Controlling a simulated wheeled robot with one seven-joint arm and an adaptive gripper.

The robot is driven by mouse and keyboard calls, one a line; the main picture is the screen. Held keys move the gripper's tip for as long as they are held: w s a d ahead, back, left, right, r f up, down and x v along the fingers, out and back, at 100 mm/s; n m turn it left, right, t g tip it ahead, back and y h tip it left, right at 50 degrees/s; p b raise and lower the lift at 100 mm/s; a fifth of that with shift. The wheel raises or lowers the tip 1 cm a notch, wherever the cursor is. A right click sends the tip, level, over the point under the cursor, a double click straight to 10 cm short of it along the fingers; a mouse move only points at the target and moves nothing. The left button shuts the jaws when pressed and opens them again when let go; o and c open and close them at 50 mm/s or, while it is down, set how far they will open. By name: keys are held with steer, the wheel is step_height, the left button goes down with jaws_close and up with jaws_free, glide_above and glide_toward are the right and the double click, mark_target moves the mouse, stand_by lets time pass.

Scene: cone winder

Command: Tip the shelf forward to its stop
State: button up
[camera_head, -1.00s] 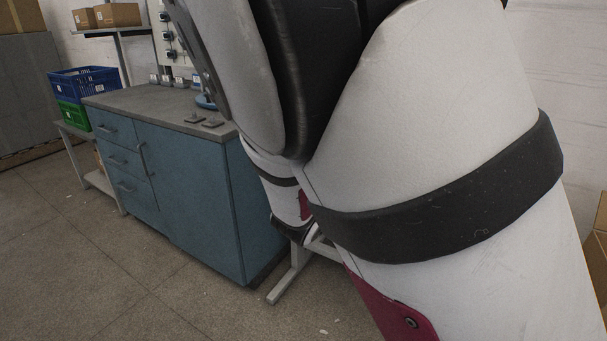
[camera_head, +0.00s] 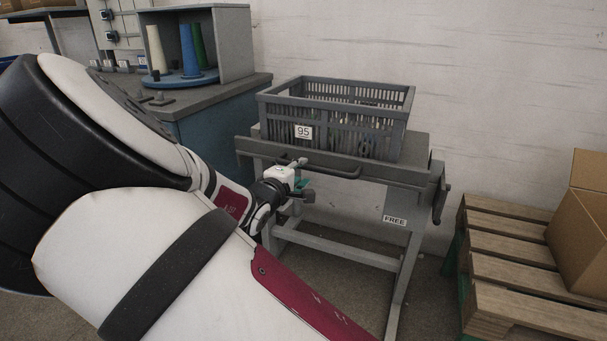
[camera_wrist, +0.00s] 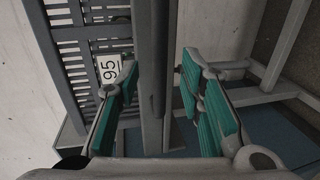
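The shelf (camera_head: 405,172) is a grey board on a grey metal stand and looks roughly level. A dark bar handle (camera_head: 335,172) runs along its front edge. My gripper (camera_head: 300,185) is at the left part of this handle, partly hidden by my wrist. In the wrist view my gripper (camera_wrist: 160,68) is open, with green pads on both sides of a grey bar (camera_wrist: 155,125). Gaps show between the pads and the bar. Whether this bar is the handle or the shelf edge behind it is hard to tell.
A grey slatted crate (camera_head: 280,118) labelled 95 stands upright on the shelf. A lever (camera_head: 440,200) hangs at the stand's right side, near a FREE label (camera_head: 395,220). A wooden pallet (camera_head: 510,275) with a cardboard box (camera_head: 585,235) is at right. A blue cabinet (camera_head: 215,135) stands behind left.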

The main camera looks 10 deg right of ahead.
mark_target(307, 168)
steer(key=shift+b+x, duration=1.1)
steer(key=shift+x, duration=1.7)
steer(key=shift+c, duration=0.4)
jaws_close()
